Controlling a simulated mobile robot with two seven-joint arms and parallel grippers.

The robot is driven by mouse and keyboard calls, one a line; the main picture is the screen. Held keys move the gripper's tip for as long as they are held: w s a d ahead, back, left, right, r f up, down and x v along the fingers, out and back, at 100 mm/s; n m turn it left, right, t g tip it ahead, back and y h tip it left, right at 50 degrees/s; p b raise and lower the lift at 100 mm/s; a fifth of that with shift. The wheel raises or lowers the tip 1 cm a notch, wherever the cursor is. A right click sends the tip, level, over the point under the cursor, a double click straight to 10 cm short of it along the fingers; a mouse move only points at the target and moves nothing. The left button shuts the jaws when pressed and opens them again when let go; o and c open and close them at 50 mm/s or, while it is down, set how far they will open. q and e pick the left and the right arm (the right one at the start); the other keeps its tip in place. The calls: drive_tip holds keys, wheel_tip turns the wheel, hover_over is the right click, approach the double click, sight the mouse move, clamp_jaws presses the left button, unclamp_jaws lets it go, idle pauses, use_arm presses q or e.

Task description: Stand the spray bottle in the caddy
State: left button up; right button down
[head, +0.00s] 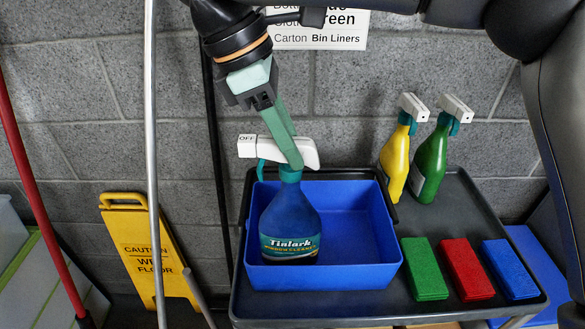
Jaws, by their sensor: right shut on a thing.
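The blue spray bottle (289,222) has a white spray head marked OFF, a teal neck and a Tinlark window cleaner label. It is upright, in the left part of the open blue caddy (330,276). Its base is low, by the caddy's front wall, and I cannot tell whether it rests on the floor. My right gripper (288,150) comes down from above, with its green fingers shut on the bottle at the spray head and neck. The rest of the caddy is empty. My left gripper is not in view.
The caddy sits on a dark grey tray (420,310). Yellow (395,160) and green (432,162) spray bottles stand behind right. Green (424,268), red (466,268) and blue (510,268) pads lie at front right. A yellow wet-floor sign (148,250) and poles are left.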

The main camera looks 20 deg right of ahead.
drive_tip(key=shift+f, duration=1.9)
drive_tip(key=c, duration=0.6)
unclamp_jaws()
drive_tip(key=shift+c, duration=0.2)
drive_tip(key=p+v, duration=0.2)
drive_tip(key=v, duration=0.9)
drive_tip(key=shift+w+a+r+p, duration=0.1)
drive_tip(key=shift+a+r+p, duration=0.15)
drive_tip(key=shift+r+p, duration=0.2)
